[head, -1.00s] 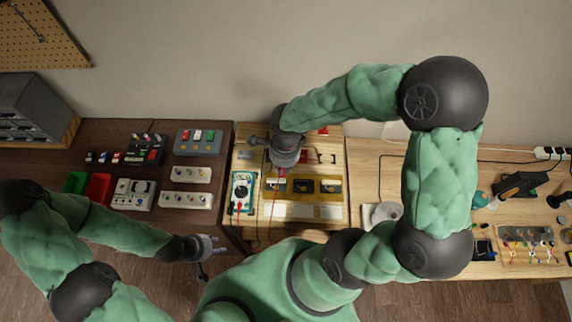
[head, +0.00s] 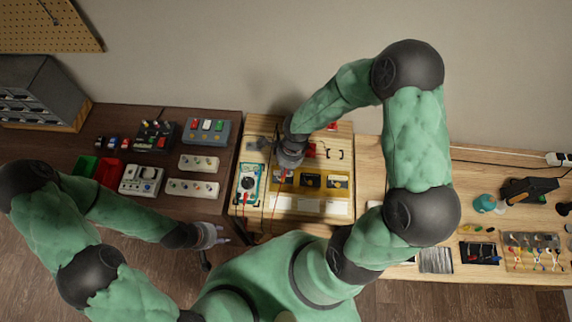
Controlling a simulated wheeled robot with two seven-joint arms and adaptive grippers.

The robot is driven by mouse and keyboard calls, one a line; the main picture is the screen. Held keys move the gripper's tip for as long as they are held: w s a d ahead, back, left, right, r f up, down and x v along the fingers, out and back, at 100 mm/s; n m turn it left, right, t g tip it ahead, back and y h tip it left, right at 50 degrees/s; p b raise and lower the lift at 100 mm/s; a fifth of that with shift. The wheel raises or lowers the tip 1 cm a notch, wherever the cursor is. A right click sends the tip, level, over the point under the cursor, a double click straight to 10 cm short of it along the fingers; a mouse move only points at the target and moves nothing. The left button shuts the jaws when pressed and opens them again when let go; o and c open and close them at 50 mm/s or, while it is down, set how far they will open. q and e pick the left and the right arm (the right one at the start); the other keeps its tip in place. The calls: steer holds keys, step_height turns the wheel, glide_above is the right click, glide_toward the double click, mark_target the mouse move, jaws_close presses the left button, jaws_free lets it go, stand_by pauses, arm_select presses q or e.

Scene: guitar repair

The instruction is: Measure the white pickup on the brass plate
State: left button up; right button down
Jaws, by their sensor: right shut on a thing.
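My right gripper (head: 286,168) is shut on a red probe (head: 284,175), just above the left module's back edge; contact cannot be told. My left gripper (head: 221,236) looks open and empty, in front of the dark bench's edge.
The dark bench at left holds white pickup blocks (head: 199,163), a grey box with coloured switches (head: 206,130), and green and red bins (head: 108,171). The right bench holds a tray of coloured clips (head: 533,252) and a dark tool (head: 528,190). White cards (head: 309,207) lie along the panel's front.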

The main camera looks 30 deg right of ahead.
arm_select(q)
steer(key=shift+f+b, duration=1.8)
stand_by(5.8)
